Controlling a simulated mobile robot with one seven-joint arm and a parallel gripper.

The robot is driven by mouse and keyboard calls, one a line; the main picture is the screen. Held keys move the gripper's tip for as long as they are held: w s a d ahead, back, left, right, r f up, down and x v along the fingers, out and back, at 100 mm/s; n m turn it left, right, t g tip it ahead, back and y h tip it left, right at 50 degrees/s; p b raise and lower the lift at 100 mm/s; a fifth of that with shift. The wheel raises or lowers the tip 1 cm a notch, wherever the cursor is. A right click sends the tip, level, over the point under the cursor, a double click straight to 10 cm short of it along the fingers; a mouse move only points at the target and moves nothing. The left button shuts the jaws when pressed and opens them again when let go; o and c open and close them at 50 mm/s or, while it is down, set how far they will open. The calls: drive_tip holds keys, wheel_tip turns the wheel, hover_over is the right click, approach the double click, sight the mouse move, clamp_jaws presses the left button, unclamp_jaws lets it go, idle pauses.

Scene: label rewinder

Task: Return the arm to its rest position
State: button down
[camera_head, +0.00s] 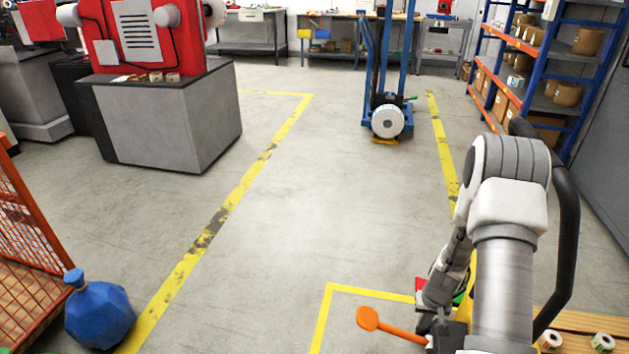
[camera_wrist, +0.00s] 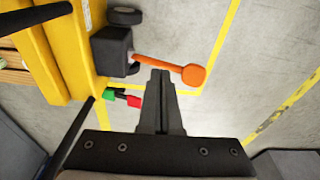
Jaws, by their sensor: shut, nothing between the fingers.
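My arm rises at the right of the head view, with its lower links bent down toward the floor area at the bottom. My gripper (camera_wrist: 160,76) shows in the wrist view with its two dark fingers together and nothing between them. Its tips overlap the stem of an orange round-ended lever (camera_wrist: 193,75); I cannot tell whether they touch it. The lever also shows in the head view (camera_head: 368,318), left of my arm's end. It extends from a black box (camera_wrist: 112,50) on a yellow frame (camera_wrist: 70,45). A red button (camera_wrist: 134,101) and a green button (camera_wrist: 109,95) are beside the fingers.
A wooden surface with label rolls (camera_head: 602,342) lies at the bottom right. A blue-and-orange shelf (camera_head: 545,60) stands behind my arm. A blue lift (camera_head: 388,100) carries a white roll. A blue sack (camera_head: 98,312) stands at left. The middle floor is clear.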

drive_tip(key=a+r+n+t, duration=0.1)
drive_tip(key=a+r, duration=0.3)
drive_tip(key=r, duration=0.9)
drive_tip(key=a+r+t, duration=0.1)
drive_tip(key=a+r, duration=0.4)
drive_tip(key=r, duration=0.9)
drive_tip(key=s+a+r+n+t, duration=0.1)
drive_tip(key=s+a+r, duration=0.2)
drive_tip(key=s+r, duration=0.6)
drive_tip(key=s+a+r+t, duration=0.1)
drive_tip(key=s+a+r, duration=0.2)
drive_tip(key=s+r, duration=0.55)
wheel_tip(320, 180, up, 16)
drive_tip(key=s+p, duration=0.2)
drive_tip(key=p, duration=1.6)
drive_tip(key=shift+s+d, duration=0.15)
drive_tip(key=shift+s, duration=0.15)
